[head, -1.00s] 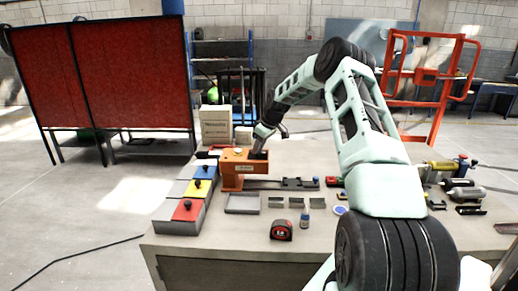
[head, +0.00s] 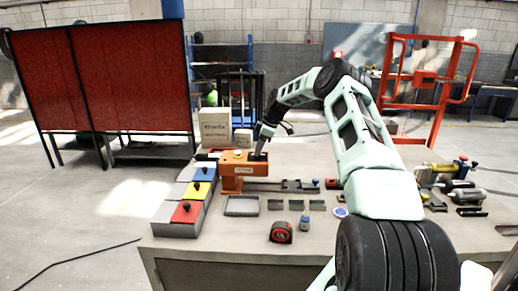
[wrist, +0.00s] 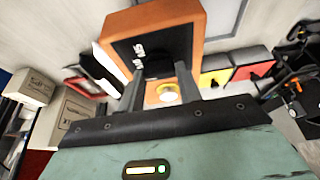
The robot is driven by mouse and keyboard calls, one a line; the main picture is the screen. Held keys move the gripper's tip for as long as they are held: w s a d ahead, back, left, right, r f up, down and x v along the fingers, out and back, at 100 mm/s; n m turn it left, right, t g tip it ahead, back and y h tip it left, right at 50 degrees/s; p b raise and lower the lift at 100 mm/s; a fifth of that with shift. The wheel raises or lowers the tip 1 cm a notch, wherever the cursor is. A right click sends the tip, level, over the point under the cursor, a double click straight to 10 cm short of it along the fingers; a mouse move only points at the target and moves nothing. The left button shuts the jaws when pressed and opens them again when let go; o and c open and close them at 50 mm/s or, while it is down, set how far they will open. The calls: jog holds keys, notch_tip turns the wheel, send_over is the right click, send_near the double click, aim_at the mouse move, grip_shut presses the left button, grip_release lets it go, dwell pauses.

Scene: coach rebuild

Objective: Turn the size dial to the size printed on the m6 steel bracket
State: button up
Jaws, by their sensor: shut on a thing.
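The orange dial box (head: 235,184) stands at the back left of the bench. Its top has a black plate with white size marks (wrist: 139,53), too small to read surely. My gripper (head: 259,155) points down onto the right part of its top. In the wrist view my gripper (wrist: 160,74) is shut on the dark size dial (wrist: 158,67), which the fingers partly hide. Several small grey plates, such as a metal piece (head: 275,204), lie in front of the box; no print on them is readable, so I cannot tell which is the m6 steel bracket.
Lidded bins in yellow, blue and red (head: 187,212) line the left edge. A grey tray (head: 241,213), a tape measure (head: 281,232) and a small bottle (head: 304,222) stand in front. Cartons (head: 215,125) stand behind the box. Cylinders (head: 468,194) lie at right.

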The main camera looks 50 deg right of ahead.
jog(key=o, duration=1)
jog(key=b+v, duration=0.3)
jog(key=v, duration=1.4)
jog(key=shift+s+r+b, duration=0.1)
jog(key=shift+r+b, duration=0.1)
jog(key=shift+b, duration=0.2)
